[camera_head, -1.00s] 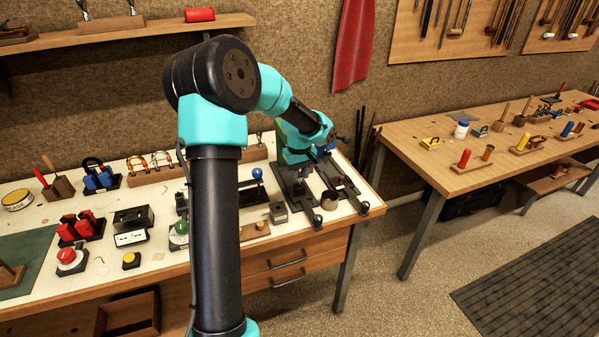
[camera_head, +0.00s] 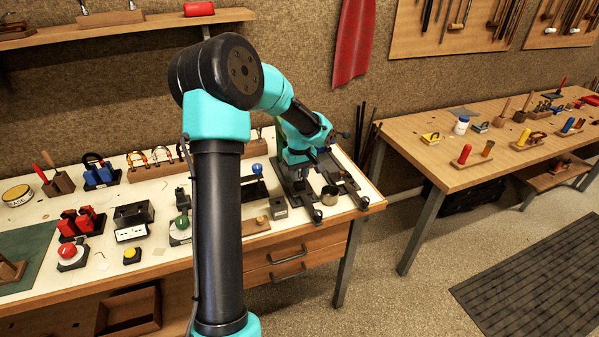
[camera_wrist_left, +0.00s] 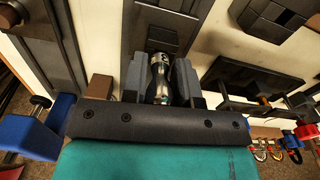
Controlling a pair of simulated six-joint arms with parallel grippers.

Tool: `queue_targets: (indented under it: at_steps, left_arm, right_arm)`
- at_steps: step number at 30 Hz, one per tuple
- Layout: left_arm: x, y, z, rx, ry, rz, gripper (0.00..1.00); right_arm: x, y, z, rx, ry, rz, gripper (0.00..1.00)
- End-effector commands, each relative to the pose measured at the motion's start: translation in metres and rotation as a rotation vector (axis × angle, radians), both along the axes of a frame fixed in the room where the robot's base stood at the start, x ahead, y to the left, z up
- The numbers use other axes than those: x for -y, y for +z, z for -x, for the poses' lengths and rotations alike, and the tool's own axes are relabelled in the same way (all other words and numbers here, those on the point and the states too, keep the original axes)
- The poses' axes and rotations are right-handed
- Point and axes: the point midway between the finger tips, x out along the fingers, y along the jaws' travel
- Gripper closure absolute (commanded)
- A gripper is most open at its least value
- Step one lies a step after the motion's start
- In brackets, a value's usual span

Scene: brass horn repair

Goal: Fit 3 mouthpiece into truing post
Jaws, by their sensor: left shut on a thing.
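My left gripper (camera_head: 298,180) is low over the right end of the white-topped bench, at a dark fixture (camera_head: 303,199). In the left wrist view its two fingers (camera_wrist_left: 160,80) are closed on a shiny silver mouthpiece (camera_wrist_left: 159,78). Which part is the truing post is unclear. My right gripper is not in view.
A small grey block (camera_head: 279,208) stands left of the fixture, and a round metal cup (camera_head: 330,195) to its right. Dark rails with knobs (camera_head: 345,184) lie at the bench's right end. A blue-knobbed tool (camera_head: 257,169) stands to the left. A second bench (camera_head: 440,160) is at right.

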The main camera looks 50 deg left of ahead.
Motion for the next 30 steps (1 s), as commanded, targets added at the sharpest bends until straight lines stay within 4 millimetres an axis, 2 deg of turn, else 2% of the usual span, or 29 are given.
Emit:
queue_targets:
  at_steps: [6, 7, 16, 25, 30]
  left_arm:
    - [0.0, -0.004, 0.0, 0.0, 0.0, 0.0, 1.0]
    - [0.0, -0.004, 0.0, 0.001, 0.0, 0.0, 0.72]
    - [0.0, -0.004, 0.0, 0.0, 0.0, 0.0, 0.43]
    - [0.0, -0.003, 0.0, 0.0, 0.0, 0.0, 0.43]
    - [0.0, 0.01, -0.001, 0.003, -0.001, -0.001, 0.43]
  right_arm:
    - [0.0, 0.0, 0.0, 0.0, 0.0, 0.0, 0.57]
    - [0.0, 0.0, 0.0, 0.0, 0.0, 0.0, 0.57]
    - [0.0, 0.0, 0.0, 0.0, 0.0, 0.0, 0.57]
    - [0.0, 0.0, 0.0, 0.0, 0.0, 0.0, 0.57]
    - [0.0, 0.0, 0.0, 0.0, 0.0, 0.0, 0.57]
